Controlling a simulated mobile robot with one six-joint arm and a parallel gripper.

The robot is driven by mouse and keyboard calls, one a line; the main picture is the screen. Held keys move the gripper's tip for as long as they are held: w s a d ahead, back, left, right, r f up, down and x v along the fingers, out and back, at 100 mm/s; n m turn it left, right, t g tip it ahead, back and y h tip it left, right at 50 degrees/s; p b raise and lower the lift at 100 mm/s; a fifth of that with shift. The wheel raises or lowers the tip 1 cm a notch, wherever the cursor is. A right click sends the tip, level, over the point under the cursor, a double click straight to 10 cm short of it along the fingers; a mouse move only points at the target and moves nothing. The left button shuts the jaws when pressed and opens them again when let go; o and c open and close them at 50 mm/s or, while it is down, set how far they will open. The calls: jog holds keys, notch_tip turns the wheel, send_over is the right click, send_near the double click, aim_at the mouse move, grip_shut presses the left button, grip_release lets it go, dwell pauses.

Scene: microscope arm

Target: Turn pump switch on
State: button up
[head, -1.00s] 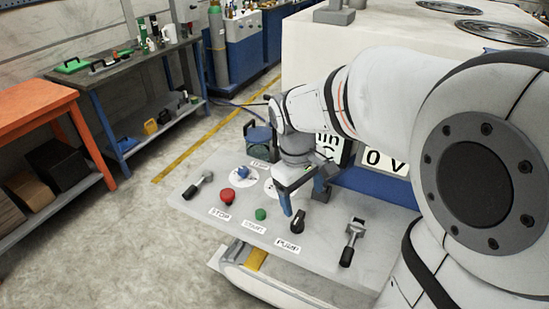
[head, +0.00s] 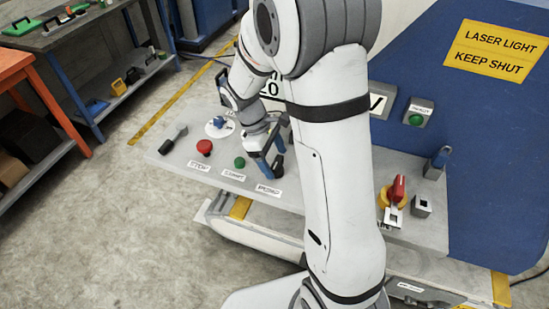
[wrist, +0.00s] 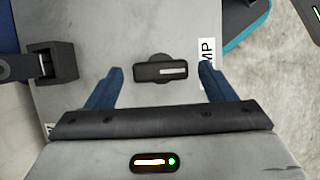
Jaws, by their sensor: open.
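The pump switch (wrist: 155,72) is a black rotary knob with a white mark on its bar, seen in the wrist view. Its bar lies crosswise, with the mark toward the PUMP label (wrist: 207,55). My gripper (head: 270,165) is over the panel (head: 180,160) by the PUMP label in the head view. In the wrist view its two blue fingers are apart, one on each side of the knob, with visible gaps. How far the tips are above the panel, I cannot tell. In the head view the knob is largely hidden by my gripper.
A red stop button (head: 204,147), a green start button (head: 239,162) and a lever (head: 174,139) are left of my gripper. A red-and-yellow switch (head: 397,191) is to the right. A dark block with a lever (wrist: 52,66) is on the panel in the wrist view.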

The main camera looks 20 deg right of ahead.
jog(key=shift+s+d+f, duration=0.1)
jog(key=shift+d+f, duration=0.05)
jog(key=shift+f, duration=0.25)
jog(key=shift+c, duration=0.4)
jog(key=c, duration=0.9)
